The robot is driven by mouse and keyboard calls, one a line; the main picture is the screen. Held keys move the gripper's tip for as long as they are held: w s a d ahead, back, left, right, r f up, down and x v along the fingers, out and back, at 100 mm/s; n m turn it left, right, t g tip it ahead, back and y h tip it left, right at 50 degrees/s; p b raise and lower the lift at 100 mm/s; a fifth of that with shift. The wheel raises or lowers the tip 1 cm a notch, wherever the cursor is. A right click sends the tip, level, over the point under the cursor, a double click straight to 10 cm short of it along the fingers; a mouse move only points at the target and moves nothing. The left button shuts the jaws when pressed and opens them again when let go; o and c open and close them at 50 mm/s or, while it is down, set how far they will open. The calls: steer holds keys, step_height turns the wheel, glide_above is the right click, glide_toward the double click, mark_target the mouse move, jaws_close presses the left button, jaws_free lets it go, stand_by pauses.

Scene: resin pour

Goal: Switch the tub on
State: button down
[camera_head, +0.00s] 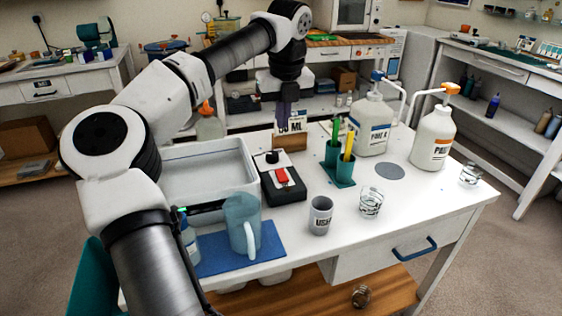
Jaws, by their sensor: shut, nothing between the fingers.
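The tub (215,201) is a pale rectangular basin on the white table, partly hidden behind my arm. Next to its right side sits a dark control box (291,191) with a light top panel, a red rocker switch (281,175) and a black knob (271,157). I cannot tell which way the rocker is set. My gripper (283,121) points down behind the box, near the card marked with ML. It is shut and empty, apart from the switch. Its fingertips are small and partly unclear.
Two pump bottles (433,138) (372,125) stand at the back right. A teal holder (338,168) with green and yellow tools is in the middle. A blue jug (242,222) on a blue mat (215,262), a grey cup (320,216) and a clear cup (371,203) are in front.

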mark_target(280, 171)
steer(key=f, duration=0.4)
steer(key=w+f+p, duration=0.1)
steer(key=f, duration=0.9)
steer(key=shift+w+a, duration=0.2)
steer(key=shift+w, duration=0.2)
